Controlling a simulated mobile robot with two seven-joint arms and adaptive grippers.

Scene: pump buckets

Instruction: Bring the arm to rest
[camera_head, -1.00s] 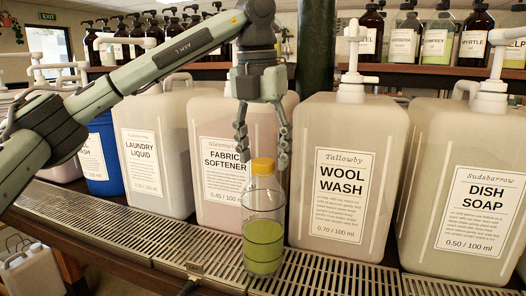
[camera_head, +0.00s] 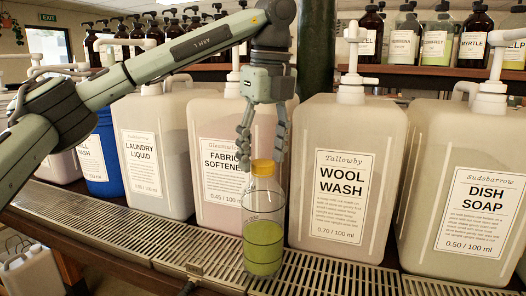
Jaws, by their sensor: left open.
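My left gripper (camera_head: 262,140) is open and points down just above the clear bottle (camera_head: 264,225). Its fingers are apart on either side of the space over the bottle's yellow cap (camera_head: 263,168), with nothing held between them. The bottle stands upright on the metal grate and holds green liquid in its lower part. My left arm (camera_head: 170,58) reaches in from the left across the tops of the jugs. My right gripper does not show.
Large jugs stand behind the grate (camera_head: 330,275): laundry liquid (camera_head: 150,160), fabric softener (camera_head: 215,150), wool wash (camera_head: 345,180) and dish soap (camera_head: 465,190). A dark green post (camera_head: 316,50) rises behind. Shelves of pump bottles (camera_head: 405,40) line the back.

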